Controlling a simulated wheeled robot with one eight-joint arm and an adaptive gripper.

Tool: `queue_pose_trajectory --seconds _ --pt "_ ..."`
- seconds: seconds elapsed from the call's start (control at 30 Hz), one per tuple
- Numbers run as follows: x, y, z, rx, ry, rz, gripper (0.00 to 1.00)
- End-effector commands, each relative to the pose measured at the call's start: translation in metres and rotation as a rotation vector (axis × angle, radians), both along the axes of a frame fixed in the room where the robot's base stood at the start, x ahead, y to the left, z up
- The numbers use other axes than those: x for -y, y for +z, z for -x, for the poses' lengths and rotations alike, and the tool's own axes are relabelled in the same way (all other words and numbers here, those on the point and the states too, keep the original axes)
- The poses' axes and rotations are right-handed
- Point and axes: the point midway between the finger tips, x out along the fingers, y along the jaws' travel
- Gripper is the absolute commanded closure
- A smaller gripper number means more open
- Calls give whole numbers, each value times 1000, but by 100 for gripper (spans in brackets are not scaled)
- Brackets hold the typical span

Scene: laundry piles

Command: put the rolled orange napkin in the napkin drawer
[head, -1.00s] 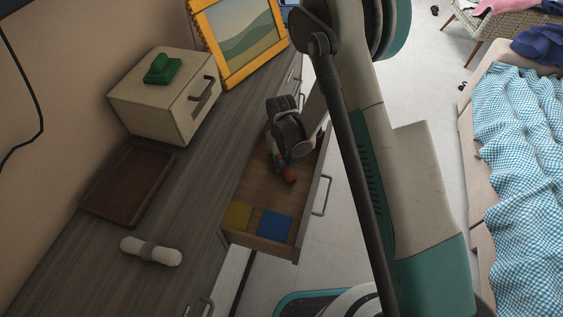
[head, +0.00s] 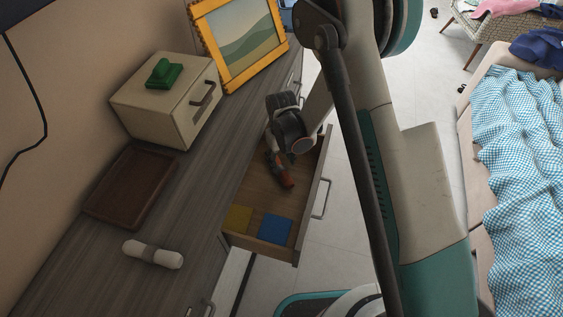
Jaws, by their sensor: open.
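The rolled orange napkin (head: 287,181) shows in the head view inside the pulled-out drawer (head: 255,190), slanting towards the lower right. It appears to lie on the drawer floor, but its upper end is partly covered by my gripper. My gripper (head: 276,158) is open, over the back part of the drawer and close to the napkin's upper end. Its fingertips are largely hidden, so I cannot tell whether they touch the napkin.
On the dresser top are a rolled white cloth (head: 153,254), a brown tray (head: 112,218), a cream box (head: 160,105) with a green object (head: 164,73) on it, and a yellow-framed picture (head: 240,45). A bed with a checked blanket (head: 525,150) is at right.

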Motion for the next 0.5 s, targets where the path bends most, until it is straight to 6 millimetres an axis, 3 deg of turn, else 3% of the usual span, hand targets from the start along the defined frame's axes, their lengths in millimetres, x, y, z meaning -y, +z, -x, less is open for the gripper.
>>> queue_pose_trajectory --seconds 0.03,0.2,0.5 --pt "0 16 0 0 0 0 51" --pt "0 51 0 0 0 0 51" --pt "0 88 0 0 0 0 51"
